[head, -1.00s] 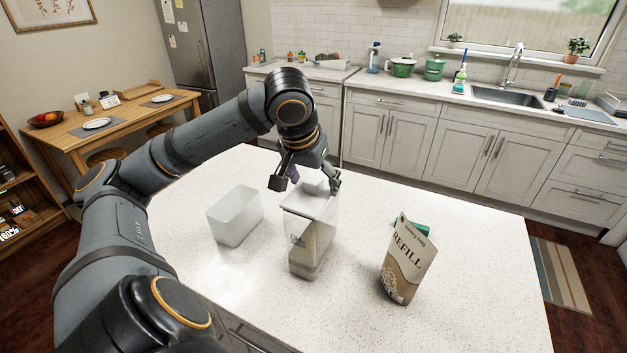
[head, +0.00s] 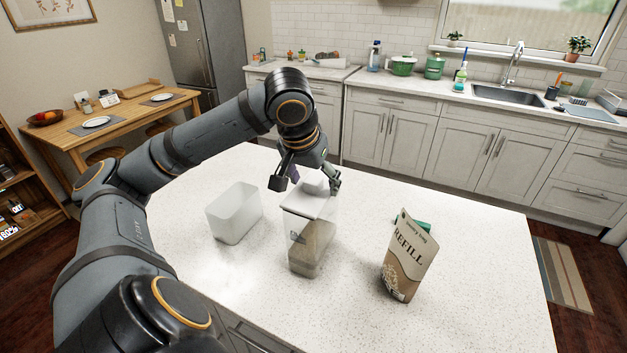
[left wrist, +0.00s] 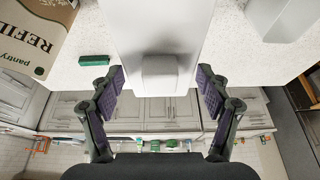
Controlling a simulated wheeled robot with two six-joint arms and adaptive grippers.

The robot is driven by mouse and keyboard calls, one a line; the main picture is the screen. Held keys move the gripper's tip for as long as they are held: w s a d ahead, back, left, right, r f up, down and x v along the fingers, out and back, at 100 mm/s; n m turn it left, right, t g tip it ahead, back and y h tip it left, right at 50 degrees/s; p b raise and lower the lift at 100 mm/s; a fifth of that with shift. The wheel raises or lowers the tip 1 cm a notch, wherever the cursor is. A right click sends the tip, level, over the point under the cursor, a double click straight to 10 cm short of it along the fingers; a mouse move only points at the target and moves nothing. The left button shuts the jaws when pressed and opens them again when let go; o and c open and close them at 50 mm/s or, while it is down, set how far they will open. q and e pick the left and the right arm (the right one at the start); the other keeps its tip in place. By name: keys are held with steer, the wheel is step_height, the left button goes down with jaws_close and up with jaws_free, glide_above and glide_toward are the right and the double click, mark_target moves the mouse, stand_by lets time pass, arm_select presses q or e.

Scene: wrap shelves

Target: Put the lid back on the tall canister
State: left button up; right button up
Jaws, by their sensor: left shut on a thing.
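The tall canister (head: 312,252) stands upright on the white island, clear-walled with tan contents inside. Its pale lid (head: 308,204) is at the canister's top; I cannot tell whether it is fully seated. My left gripper (head: 306,183) is over the far side of the canister's top, shut on the lid with one finger at each side. In the left wrist view, the lid (left wrist: 153,25) with its rounded tab lies between the purple-padded fingers of the gripper (left wrist: 158,82). My right gripper is not in view.
An open, translucent empty bin (head: 234,216) stands left of the canister. A brown refill pouch (head: 405,262) stands to the right, with a green item (head: 424,226) behind it. The island's front right is clear. The sink counter (head: 450,95) is behind.

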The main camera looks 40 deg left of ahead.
arm_select(q)
steer(key=o, duration=1.2)
step_height(320, 180, up, 7)
steer(key=p, duration=0.7)
steer(key=shift+r, duration=0.1)
